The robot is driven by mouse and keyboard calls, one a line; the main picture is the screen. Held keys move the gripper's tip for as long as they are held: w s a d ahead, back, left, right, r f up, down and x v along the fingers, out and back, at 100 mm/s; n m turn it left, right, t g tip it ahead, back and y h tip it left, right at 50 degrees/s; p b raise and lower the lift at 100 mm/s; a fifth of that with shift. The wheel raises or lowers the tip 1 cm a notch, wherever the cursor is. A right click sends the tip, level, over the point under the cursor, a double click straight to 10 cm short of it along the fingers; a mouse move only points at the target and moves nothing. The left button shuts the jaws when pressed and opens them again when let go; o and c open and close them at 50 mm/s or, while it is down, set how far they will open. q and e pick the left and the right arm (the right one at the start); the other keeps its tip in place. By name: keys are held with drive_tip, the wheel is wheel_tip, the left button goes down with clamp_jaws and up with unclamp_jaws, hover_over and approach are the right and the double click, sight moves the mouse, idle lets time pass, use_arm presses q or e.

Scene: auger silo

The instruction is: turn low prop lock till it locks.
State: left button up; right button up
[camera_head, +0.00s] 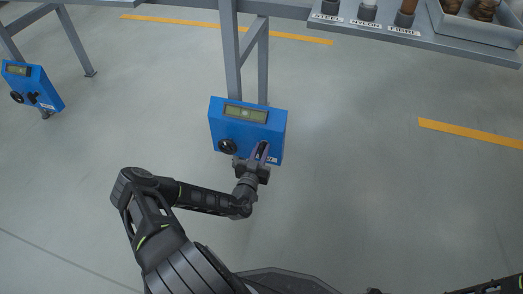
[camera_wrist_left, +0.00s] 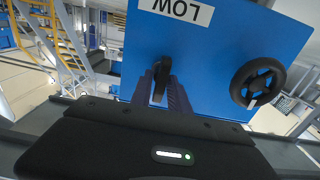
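The blue low prop box (camera_head: 236,135) has a display, a round black knob (camera_head: 227,146) and a black lock lever at its right. In the left wrist view the box (camera_wrist_left: 225,50) is upside down, with the label "LOW", the lock lever (camera_wrist_left: 160,82) and the knob (camera_wrist_left: 258,83). My left gripper (camera_head: 261,153) reaches the front of the box from below. Its fingers (camera_wrist_left: 162,95) lie close along both sides of the lever and look shut on it. The fingers partly hide the lever in the head view.
Another blue box (camera_head: 33,87) with a knob and lever hangs at the far left. Grey frame legs (camera_head: 230,60) stand behind the near box. A bench (camera_head: 430,40) with labelled samples and a tray is at the top right. The floor to the right is clear.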

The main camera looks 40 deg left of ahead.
use_arm(q)
clamp_jaws()
idle(0.4)
drive_tip(key=m+p, duration=0.3)
drive_tip(key=shift+d+r, duration=0.1)
drive_tip(key=shift+d, duration=0.05)
drive_tip(key=m+p, duration=0.3)
drive_tip(key=m, duration=0.2)
drive_tip(key=shift+d+m, duration=0.15)
drive_tip(key=shift+m, duration=0.15)
drive_tip(key=m+p, duration=0.1)
drive_tip(key=m, duration=0.2)
drive_tip(key=m+p, duration=0.1)
drive_tip(key=m, duration=0.2)
drive_tip(key=f+m+p, duration=0.1)
drive_tip(key=m, duration=0.2)
drive_tip(key=shift+d+p, duration=0.1)
drive_tip(key=shift+p, duration=0.25)
drive_tip(key=shift+f+m, duration=0.1)
drive_tip(key=shift+m, duration=0.2)
